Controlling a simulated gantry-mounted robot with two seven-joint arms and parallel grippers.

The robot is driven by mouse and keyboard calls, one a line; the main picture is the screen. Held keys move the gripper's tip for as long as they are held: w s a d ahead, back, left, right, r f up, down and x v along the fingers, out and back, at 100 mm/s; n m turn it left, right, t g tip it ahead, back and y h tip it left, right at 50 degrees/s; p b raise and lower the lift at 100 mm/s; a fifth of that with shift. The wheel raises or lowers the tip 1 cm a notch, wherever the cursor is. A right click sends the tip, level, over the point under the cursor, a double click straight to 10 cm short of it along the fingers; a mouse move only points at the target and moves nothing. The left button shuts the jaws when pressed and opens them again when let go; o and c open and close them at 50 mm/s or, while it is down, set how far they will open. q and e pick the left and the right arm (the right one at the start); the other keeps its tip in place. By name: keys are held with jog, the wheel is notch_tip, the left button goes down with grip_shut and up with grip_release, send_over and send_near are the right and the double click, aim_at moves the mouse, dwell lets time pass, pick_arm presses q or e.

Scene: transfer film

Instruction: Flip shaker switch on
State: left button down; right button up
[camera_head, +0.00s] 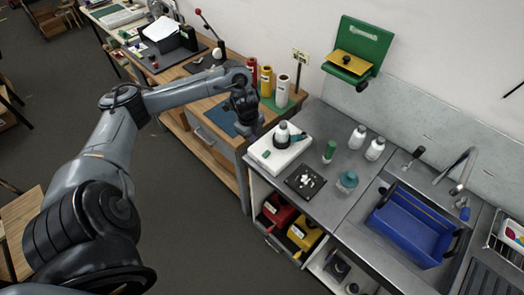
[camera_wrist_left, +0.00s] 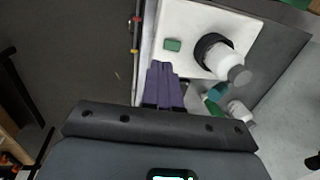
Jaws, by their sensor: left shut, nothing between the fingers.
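The shaker (camera_head: 275,160) is a white box at the left end of the steel counter, with a white bottle (camera_head: 282,130) in a dark ring on top. A small green switch (camera_head: 266,154) sits on its top near the left side; it also shows in the left wrist view (camera_wrist_left: 173,45). My left gripper (camera_head: 252,134) is at the shaker's left edge. In the left wrist view its fingers (camera_wrist_left: 160,66) are together and empty, a short way from the switch. I cannot tell whether they touch the shaker. My right gripper is not in view.
A green-capped bottle (camera_head: 329,151), a black pad (camera_head: 305,181) and a teal-topped jar (camera_head: 347,182) stand right of the shaker. White bottles (camera_head: 358,137) are behind. A blue bin (camera_head: 412,225) sits in the sink. A wooden bench (camera_head: 215,115) adjoins the counter.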

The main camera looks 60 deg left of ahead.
pick_arm(q)
jog(key=w+r, duration=0.1)
jog(key=w, duration=0.1)
jog(key=shift+w+d+r+t, duration=0.35)
jog(key=shift+t, duration=0.05)
jog(key=shift+f, duration=0.1)
send_near(268, 152)
jog(key=x, duration=0.6)
jog(key=shift+f, duration=0.45)
